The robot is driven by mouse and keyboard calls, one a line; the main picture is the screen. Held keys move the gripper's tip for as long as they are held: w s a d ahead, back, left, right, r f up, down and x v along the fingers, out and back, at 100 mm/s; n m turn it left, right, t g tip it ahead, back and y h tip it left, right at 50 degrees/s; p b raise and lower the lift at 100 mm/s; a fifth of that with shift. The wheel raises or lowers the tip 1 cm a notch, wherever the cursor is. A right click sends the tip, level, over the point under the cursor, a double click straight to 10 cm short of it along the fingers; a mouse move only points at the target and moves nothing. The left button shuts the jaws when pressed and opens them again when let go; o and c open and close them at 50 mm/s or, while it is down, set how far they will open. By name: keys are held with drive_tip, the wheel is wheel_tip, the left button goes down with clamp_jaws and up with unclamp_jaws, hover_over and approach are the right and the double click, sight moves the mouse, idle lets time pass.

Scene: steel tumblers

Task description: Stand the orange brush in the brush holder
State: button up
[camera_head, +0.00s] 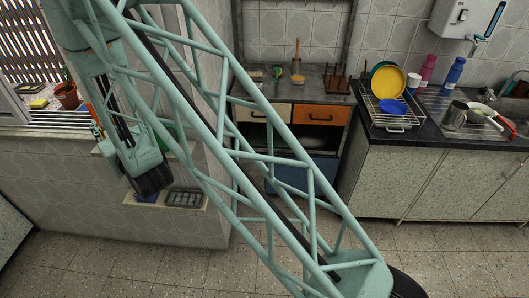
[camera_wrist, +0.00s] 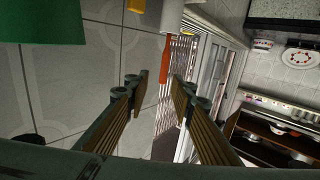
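In the wrist view my gripper (camera_wrist: 156,90) is open, its two wooden-looking fingers spread with nothing between the tips. An orange stick (camera_wrist: 164,58), probably the orange brush's handle, shows beyond the fingertips, close to the right one. Its upper end meets a white piece (camera_wrist: 171,15); I cannot tell whether this is the brush's head or a holder. In the head view a narrow orange thing (camera_head: 95,118) shows beside my arm near the window sill; it may be the same brush. I cannot identify the brush holder with certainty.
A wall shelf (camera_head: 165,206) carries a dark wire soap dish (camera_head: 184,198). A green block (camera_wrist: 42,22) is at upper left in the wrist view. The back counter and the dish rack (camera_head: 392,110) with plates stand to the right. The floor (camera_head: 440,255) is clear.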

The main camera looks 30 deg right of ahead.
drive_tip(key=s+d+r+g+h, duration=0.1)
drive_tip(key=s+d+r+g, duration=0.35)
drive_tip(key=d+r, duration=0.4)
drive_tip(key=s+d+r+m+g+h, duration=0.1)
drive_tip(key=s+d+r, duration=0.2)
drive_tip(key=s, duration=0.4)
drive_tip(key=s+d+r+g, duration=0.2)
drive_tip(key=s+d+r, duration=0.15)
drive_tip(key=s, duration=0.45)
drive_tip(key=s+d+r+g, duration=0.1)
drive_tip(key=s+d+g, duration=0.1)
drive_tip(key=s, duration=1)
drive_tip(key=s+d+r+g+h, duration=0.1)
drive_tip(key=s+d, duration=0.3)
drive_tip(key=s, duration=0.9)
drive_tip(key=s+d+r+m+g, duration=0.1)
drive_tip(key=s+d+g, duration=0.1)
drive_tip(key=s, duration=1.1)
drive_tip(key=shift+d+r+g, duration=0.15)
drive_tip(key=shift+d+g, duration=0.2)
drive_tip(key=shift+d, duration=0.25)
drive_tip(key=shift+s, duration=0.1)
drive_tip(key=shift+d, duration=0.1)
